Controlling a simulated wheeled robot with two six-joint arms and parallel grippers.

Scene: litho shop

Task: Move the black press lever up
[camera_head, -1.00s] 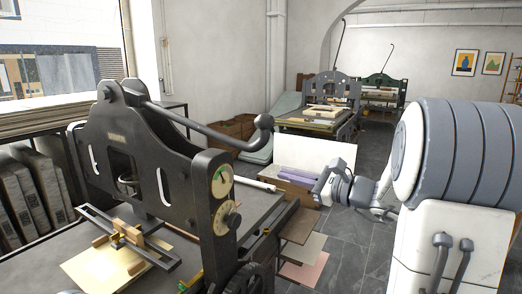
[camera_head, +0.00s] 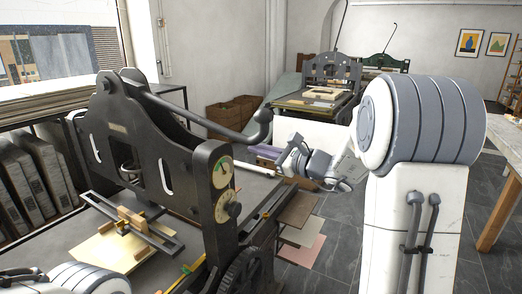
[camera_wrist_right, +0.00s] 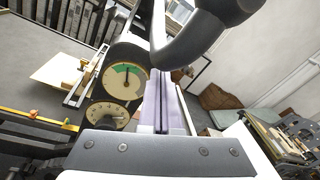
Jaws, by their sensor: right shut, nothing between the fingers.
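The black press lever (camera_head: 205,126) runs from its pivot at the top left of the dark press down to the right, ending in a rounded knob. My right gripper (camera_head: 283,158) is just right of and below that knob in the head view, shut and empty. In the right wrist view the pale closed fingers (camera_wrist_right: 165,100) point up the picture, and the dark curved lever end (camera_wrist_right: 195,38) looms large past their tips. I cannot tell whether they touch. The left gripper is not in view; only part of my left arm shows at the bottom left.
The press frame carries two round dials (camera_head: 223,172) and a large gear wheel (camera_head: 243,272). The press bed (camera_head: 48,255) holds a yellowish sheet (camera_head: 103,248) with a wooden-handled bar. Other presses (camera_head: 320,95) stand behind. A wooden table (camera_head: 505,165) is at the right.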

